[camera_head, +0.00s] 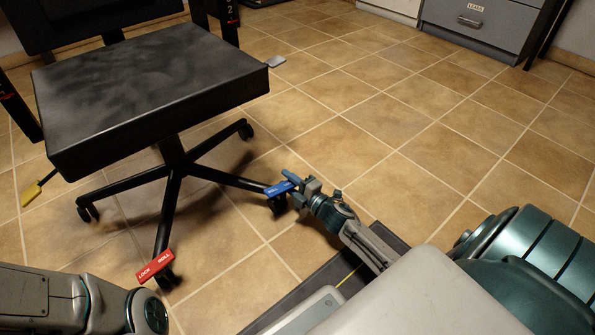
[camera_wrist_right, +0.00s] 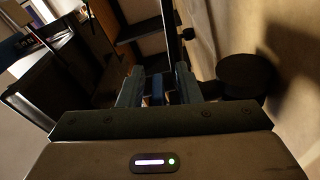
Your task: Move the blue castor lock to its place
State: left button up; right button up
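The blue castor lock (camera_head: 278,188) is at the castor on the right-hand leg of the black chair base. My right gripper (camera_head: 301,184) is at this lock, with its fingertips against or around the lock's right end. In the right wrist view the two fingers (camera_wrist_right: 160,88) stand apart with a dark, partly bluish thing between them. Whether they press on it cannot be made out. A red lock (camera_head: 155,266) marked LOCK and ROLL sits on the front castor. My left arm shows at lower left, its gripper out of the picture.
The black chair seat (camera_head: 150,95) overhangs its legs above and left of my right gripper. A grey drawer cabinet (camera_head: 478,25) stands at the back right. The tiled floor (camera_head: 420,120) between is clear.

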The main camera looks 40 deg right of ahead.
jog(key=s+d+p, duration=0.2)
jog(key=s+p, duration=0.1)
jog(key=s, duration=0.7)
jog(key=shift+s+f, duration=0.1)
jog(key=shift+p, duration=0.3)
